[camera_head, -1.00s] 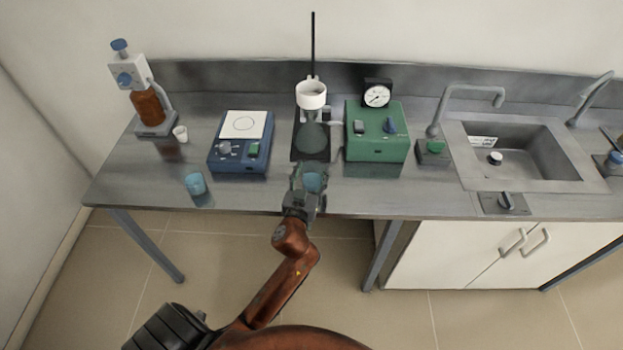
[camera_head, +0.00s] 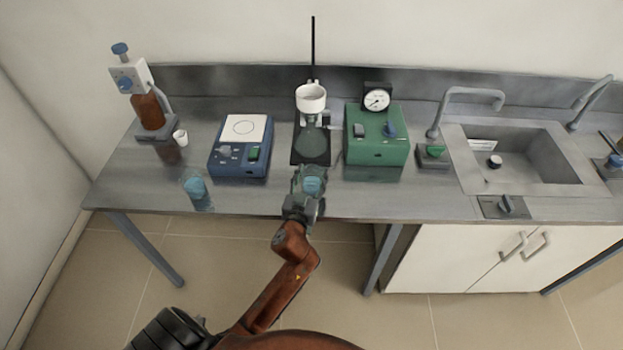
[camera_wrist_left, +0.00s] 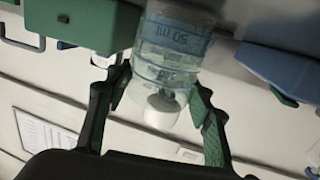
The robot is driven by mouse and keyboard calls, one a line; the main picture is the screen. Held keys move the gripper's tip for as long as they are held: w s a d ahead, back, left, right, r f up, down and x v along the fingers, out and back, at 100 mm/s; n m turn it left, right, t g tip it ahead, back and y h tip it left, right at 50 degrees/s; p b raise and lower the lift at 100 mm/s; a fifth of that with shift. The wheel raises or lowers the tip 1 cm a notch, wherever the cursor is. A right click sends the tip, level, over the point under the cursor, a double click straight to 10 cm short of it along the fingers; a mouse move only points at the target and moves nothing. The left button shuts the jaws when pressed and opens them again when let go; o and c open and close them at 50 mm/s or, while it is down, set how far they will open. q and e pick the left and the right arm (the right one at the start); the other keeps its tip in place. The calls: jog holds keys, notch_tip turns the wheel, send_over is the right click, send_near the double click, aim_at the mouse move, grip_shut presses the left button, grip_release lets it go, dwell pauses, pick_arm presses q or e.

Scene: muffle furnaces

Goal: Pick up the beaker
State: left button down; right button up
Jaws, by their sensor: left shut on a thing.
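My left gripper (camera_head: 308,185) reaches in from the front of the bench. It is shut on a clear beaker (camera_head: 312,187) with a blue tint. In the left wrist view the beaker (camera_wrist_left: 172,65) stands between the two green-padded fingers, and blue printed markings show on its wall. From these views I cannot tell whether the beaker's base touches the bench. A second small beaker with blue contents (camera_head: 194,186) stands near the front edge at left. My right gripper is not in view.
Just behind the gripper is a dark stand (camera_head: 311,145) with a white ring holder (camera_head: 310,97) and rod. A blue device (camera_head: 238,158) is left of it, and a green device (camera_head: 376,148) with a gauge is right. A sink (camera_head: 520,160) lies farther right.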

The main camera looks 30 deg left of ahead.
pick_arm(q)
jog(key=shift+r, duration=0.5)
notch_tip(320, 180, up, 3)
jog(key=shift+f+p, duration=0.2)
jog(key=shift+p, duration=0.6)
jog(key=s+d+r+p, duration=0.3)
jog(key=s+r, duration=0.6)
jog(key=s, duration=0.4)
jog(key=shift+s+r, duration=0.2)
jog(key=shift+s, duration=0.2)
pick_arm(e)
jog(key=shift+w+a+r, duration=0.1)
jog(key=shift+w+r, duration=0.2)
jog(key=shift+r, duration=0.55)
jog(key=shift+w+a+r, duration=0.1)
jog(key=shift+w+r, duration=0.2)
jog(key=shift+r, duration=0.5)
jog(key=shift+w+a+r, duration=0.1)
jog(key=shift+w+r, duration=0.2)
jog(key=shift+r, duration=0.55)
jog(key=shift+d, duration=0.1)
